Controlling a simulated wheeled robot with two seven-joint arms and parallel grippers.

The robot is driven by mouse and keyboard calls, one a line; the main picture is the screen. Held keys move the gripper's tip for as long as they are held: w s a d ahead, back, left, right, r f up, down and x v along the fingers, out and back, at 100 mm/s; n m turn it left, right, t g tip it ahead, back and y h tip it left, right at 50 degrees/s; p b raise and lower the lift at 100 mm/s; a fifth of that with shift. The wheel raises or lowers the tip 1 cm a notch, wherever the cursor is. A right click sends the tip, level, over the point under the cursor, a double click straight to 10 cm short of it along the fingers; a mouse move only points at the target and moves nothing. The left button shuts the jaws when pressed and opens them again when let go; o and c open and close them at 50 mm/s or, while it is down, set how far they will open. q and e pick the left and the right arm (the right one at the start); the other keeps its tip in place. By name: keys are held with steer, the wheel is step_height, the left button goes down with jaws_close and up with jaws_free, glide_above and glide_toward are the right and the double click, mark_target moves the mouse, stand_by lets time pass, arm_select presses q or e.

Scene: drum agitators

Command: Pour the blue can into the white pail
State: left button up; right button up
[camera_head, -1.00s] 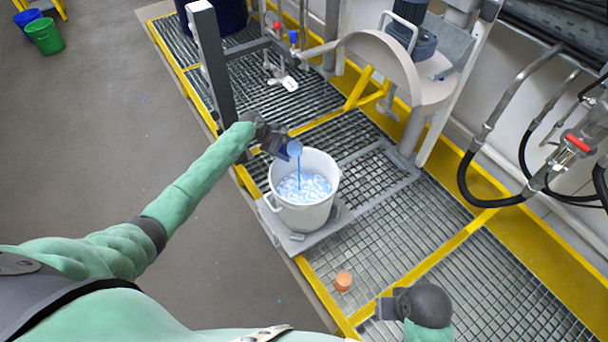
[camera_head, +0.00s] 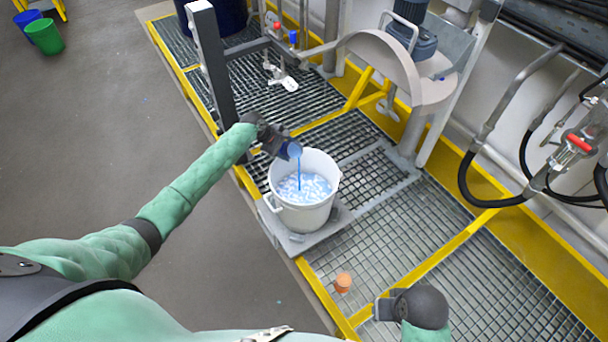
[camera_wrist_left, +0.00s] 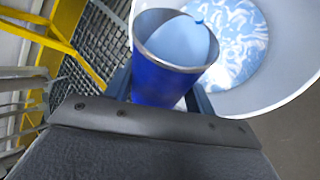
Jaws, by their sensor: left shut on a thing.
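The white pail (camera_head: 304,216) stands on a grey plate on the grating and holds blue liquid with white streaks or pieces. A blue stream falls from the can's mouth into the pail. In the left wrist view the blue can (camera_wrist_left: 165,80) sits between the fingers, with light blue liquid at its mouth and the pail (camera_wrist_left: 290,92) beyond. My right gripper (camera_head: 386,308) shows at the bottom; its fingers are too unclear to judge.
An orange cup (camera_head: 343,283) stands on the grating near my right gripper. A grey post (camera_head: 212,65) rises beside my left gripper. A mixer with a curved grey guard (camera_head: 385,50) stands behind the pail. Green (camera_head: 45,37) and blue buckets are far left. Hoses hang at right.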

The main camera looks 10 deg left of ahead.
arm_select(q)
steer(key=shift+r+t+y, duration=0.3)
steer(key=shift+r+t, duration=0.05)
steer(key=shift+t, duration=0.05)
arm_select(e)
steer(key=shift+w+a+f, duration=0.15)
steer(key=shift+a+f, duration=0.2)
arm_select(q)
steer(key=shift+b, duration=0.35)
arm_select(e)
steer(key=shift+a+f, duration=0.1)
steer(key=shift+f, duration=0.1)
steer(key=shift+w+a+f, duration=0.1)
steer(key=shift+a+f, duration=0.05)
steer(key=shift+f, duration=0.25)
arm_select(q)
steer(key=shift+f+m+y+b, duration=0.1)
steer(key=shift+m+y+b, duration=0.2)
arm_select(e)
steer(key=shift+w+a+f, duration=0.1)
steer(key=shift+f, duration=0.05)
steer(key=shift+a+f+t, duration=0.1)
steer(key=shift+a+t, duration=0.05)
steer(key=shift+t, duration=0.15)
